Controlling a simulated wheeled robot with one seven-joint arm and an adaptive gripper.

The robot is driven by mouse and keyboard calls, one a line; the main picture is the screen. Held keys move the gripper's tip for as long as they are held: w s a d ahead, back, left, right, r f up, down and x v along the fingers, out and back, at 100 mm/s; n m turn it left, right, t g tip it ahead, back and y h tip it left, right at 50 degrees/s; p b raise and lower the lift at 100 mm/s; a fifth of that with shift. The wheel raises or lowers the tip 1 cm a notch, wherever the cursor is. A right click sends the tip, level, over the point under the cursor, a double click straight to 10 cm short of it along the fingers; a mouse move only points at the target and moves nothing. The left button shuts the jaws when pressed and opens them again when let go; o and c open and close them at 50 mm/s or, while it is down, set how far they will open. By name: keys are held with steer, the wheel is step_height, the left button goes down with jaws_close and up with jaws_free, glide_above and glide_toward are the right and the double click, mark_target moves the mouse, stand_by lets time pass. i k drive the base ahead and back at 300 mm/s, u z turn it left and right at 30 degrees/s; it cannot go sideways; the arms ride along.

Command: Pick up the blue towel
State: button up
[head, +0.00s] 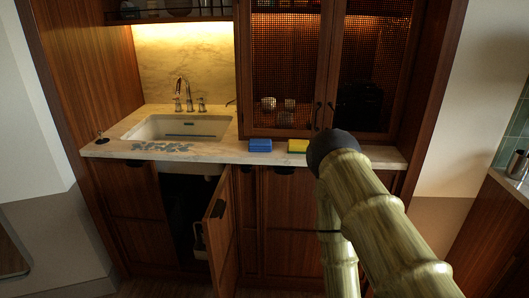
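A small blue folded item (260,145), which looks like the blue towel, lies on the front edge of the pale stone counter (218,152), right of the sink. A flat, grey-blue patterned piece (162,147) lies on the counter in front of the sink; I cannot tell whether it is cloth. My arm rises at the right of the head view, its dark joint close to the counter in the picture. My gripper does not show, so its state and distance to the blue item are hidden.
A yellow and green sponge-like item (298,146) lies right of the blue one. The sink (180,127) with its faucet (180,94) is at the left. A lower cabinet door (222,235) stands open towards me. Mesh-fronted cabinet doors (287,75) rise behind the counter.

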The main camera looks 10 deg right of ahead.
mark_target(256, 144)
steer(key=z, duration=1.45)
steer(key=i, duration=1.3)
steer(key=u, duration=2.1)
